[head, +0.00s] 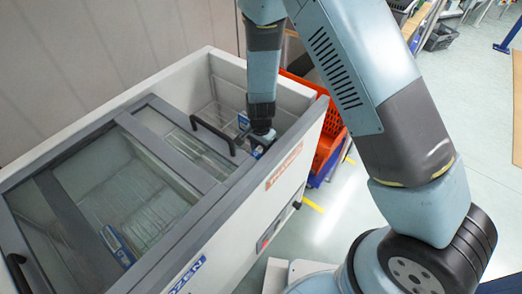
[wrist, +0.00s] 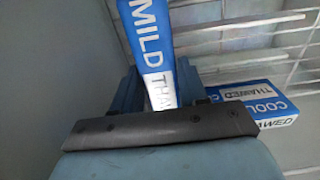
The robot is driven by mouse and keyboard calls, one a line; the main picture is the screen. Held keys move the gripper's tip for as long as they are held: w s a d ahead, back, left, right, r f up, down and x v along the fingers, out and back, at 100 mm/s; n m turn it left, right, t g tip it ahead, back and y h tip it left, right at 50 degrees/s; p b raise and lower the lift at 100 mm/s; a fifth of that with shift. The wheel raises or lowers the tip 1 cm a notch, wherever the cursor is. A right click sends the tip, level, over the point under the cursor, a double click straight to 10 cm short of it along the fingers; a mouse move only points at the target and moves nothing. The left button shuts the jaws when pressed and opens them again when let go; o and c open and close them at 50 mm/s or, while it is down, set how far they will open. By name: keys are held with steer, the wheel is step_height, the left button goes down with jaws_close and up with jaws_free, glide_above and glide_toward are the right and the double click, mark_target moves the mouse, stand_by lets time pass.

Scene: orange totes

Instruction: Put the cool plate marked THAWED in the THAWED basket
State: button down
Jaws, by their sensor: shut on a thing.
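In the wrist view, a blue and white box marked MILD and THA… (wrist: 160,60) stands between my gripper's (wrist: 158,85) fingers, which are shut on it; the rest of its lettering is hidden. A blue and white box marked COOL and THAWED (wrist: 255,102) lies apart to the right, beside the wire rack. In the head view, my gripper (head: 262,133) reaches down into the open right end of the chest freezer (head: 88,117). Blue and white boxes show beside it, one at its left (head: 243,121) and one below it (head: 257,150); their lettering is unreadable there.
Sliding glass lids (head: 130,180) with a dark handle (head: 213,135) cover the left part of the freezer. Its front wall (head: 285,190) rises close by my gripper. Orange totes (head: 332,135) stand outside beyond the right end. A further blue and white box (head: 117,245) shows under the glass.

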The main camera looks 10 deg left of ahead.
steer(key=shift+f, duration=0.3)
steer(key=c, duration=0.6)
jaws_free()
